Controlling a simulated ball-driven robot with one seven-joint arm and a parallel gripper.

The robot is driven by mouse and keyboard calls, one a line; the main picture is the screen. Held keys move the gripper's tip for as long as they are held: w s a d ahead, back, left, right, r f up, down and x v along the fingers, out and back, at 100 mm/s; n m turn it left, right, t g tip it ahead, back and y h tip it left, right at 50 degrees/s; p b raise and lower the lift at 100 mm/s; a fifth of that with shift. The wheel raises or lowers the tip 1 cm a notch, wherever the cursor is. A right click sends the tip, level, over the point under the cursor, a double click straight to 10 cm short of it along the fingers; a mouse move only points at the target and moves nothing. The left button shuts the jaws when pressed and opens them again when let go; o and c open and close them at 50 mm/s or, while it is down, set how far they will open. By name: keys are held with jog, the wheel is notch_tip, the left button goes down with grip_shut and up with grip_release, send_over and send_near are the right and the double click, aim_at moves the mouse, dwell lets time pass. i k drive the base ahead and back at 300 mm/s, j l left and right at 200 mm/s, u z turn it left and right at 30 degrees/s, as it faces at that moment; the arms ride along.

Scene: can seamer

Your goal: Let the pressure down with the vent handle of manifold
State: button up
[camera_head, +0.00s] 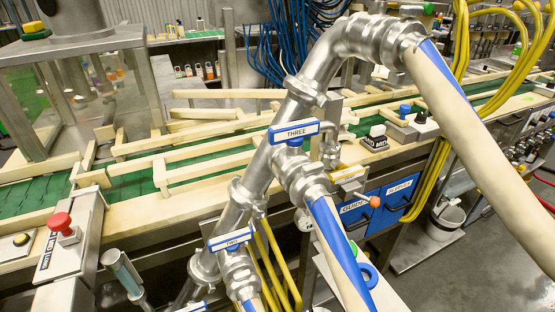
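A shiny steel pipe manifold (262,165) rises from the bottom middle and bends over to the upper right. A blue valve handle labelled THREE (294,132) sits on its upper branch. A blue handle labelled TWO (230,239) sits lower down, and part of another blue handle (193,307) shows at the bottom edge. Beige hoses with blue stripes leave the top end (480,150) and the branches (335,250). No handle readably marked as the vent shows, and I cannot tell which part it is. My gripper is not in view.
Behind the manifold runs a green conveyor (130,188) with pale guide rails. A red button box (65,235) stands at left. Blue drawers (400,190), an orange knob (375,201) and yellow hoses (430,180) are at right. Grey floor (450,285) is open at lower right, beside a bucket (444,220).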

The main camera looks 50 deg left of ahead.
aim_at(342, 172)
jog(key=u, duration=0.9)
jog(key=i+l+z, duration=0.1)
jog(key=l+z, duration=0.3)
jog(key=i+l+z, duration=0.1)
jog(key=z, duration=0.3)
